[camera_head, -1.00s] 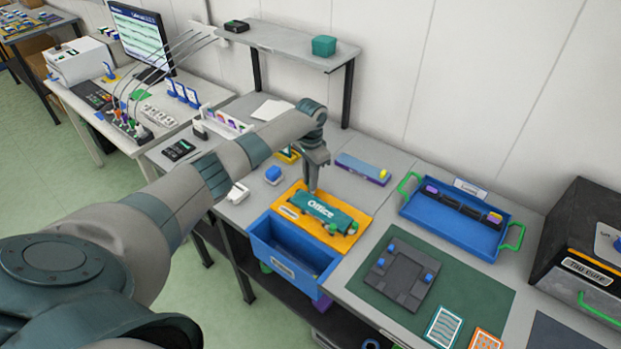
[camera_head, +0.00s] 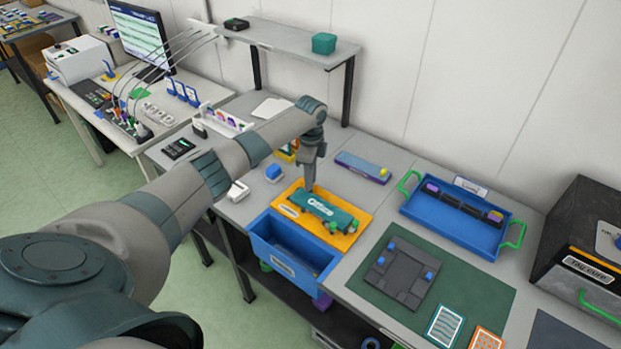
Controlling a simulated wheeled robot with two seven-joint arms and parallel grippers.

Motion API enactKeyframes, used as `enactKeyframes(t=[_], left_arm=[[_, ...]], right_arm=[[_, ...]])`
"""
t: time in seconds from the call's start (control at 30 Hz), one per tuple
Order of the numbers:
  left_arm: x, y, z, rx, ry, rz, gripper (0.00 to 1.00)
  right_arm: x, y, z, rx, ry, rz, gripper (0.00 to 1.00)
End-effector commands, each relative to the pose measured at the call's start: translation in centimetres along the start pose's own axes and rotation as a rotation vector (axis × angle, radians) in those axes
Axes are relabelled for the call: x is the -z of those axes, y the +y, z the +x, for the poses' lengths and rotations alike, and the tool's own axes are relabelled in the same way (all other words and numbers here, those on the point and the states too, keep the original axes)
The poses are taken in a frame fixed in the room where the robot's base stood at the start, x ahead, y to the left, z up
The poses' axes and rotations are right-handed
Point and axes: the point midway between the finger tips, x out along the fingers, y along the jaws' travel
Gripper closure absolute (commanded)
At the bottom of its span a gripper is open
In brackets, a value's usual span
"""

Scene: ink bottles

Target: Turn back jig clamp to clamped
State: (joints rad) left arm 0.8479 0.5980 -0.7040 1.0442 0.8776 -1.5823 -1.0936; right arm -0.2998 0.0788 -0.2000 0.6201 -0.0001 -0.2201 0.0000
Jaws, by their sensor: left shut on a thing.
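A dark grey jig (camera_head: 401,272) lies flat on the green mat (camera_head: 465,290). It has a blue clamp (camera_head: 381,261) at its left and a blue clamp (camera_head: 428,275) at its right; their settings are too small to tell. My left gripper (camera_head: 309,187) points down over the orange mat (camera_head: 352,234), away from the jig. It is shut at the far left end of a teal piece with white lettering (camera_head: 325,212); the exact contact is too small to see. My right gripper is not in view.
A blue bin (camera_head: 290,247) stands in front of the orange mat. A blue tray with green handles (camera_head: 440,222) is behind the green mat. A black box (camera_head: 585,255) stands at the right. A grey shelf (camera_head: 285,45) rises at the back.

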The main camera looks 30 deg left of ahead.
Motion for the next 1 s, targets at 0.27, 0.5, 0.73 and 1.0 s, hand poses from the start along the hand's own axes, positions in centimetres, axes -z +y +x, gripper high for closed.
enactKeyframes(t=[0.27, 0.5, 0.73, 1.0], left_arm=[[0.03, -0.17, -0.21, 0.005, 0.002, 0.110, 1.00], [0.04, -0.17, -0.24, 0.005, 0.002, 0.130, 1.00], [0.04, -0.17, -0.25, 0.005, 0.002, 0.129, 1.00], [0.03, -0.08, -0.14, 0.003, 0.001, 0.128, 0.66]], right_arm=[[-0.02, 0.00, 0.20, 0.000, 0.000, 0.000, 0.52], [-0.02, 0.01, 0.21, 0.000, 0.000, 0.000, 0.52], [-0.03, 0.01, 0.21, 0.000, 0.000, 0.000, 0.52], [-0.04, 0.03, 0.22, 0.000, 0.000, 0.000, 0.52]])
